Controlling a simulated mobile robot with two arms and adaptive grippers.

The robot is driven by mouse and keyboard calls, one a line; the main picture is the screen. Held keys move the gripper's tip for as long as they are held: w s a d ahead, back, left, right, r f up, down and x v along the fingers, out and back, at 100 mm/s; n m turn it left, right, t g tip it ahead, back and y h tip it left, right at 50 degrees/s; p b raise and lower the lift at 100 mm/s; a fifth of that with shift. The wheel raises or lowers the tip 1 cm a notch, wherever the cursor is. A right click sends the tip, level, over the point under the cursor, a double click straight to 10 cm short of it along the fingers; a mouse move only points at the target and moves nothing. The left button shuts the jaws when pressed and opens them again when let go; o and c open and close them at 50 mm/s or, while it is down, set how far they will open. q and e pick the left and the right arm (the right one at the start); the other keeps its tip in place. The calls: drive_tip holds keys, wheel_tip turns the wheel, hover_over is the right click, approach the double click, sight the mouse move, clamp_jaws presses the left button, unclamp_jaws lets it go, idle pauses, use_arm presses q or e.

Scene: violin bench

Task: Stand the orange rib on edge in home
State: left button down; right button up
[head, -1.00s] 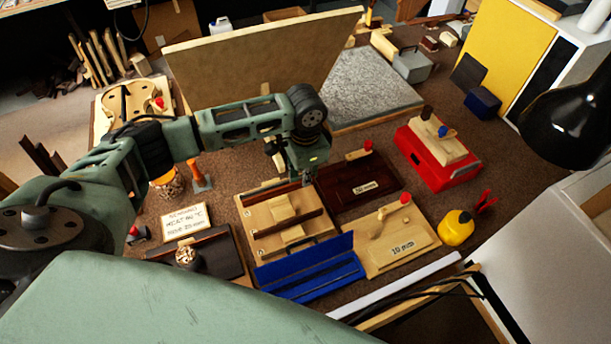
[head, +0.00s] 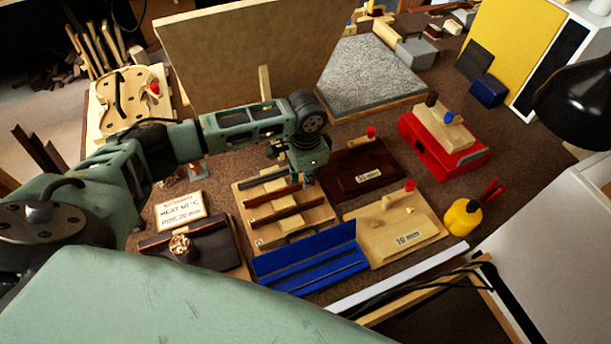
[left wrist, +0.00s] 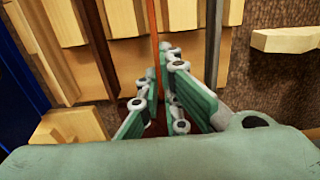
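The orange rib (left wrist: 153,28) is a thin orange-brown strip standing on edge between the fingers in the left wrist view. My left gripper (left wrist: 160,82) is closed to a narrow gap with the strip in it. In the head view my left gripper (head: 308,182) points down at the right side of a pale wooden rack (head: 262,240). A reddish strip (head: 270,196) runs from the gripper leftward over the rack. A second dark strip (head: 287,217) lies across the rack in front. I cannot tell whether the held strip touches the rack. My right gripper is out of view.
A blue open case (head: 310,268) sits in front of the rack. A dark board (head: 380,183) and a pale "10 mm" board (head: 378,243) lie to the right. A tall wooden panel (head: 235,60) stands behind. A yellow bottle (head: 462,217) stands far right.

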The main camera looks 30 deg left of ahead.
use_arm(q)
drive_tip(key=c, duration=1.9)
unclamp_jaws()
drive_tip(key=shift+o, duration=0.2)
wheel_tip(320, 180, up, 12)
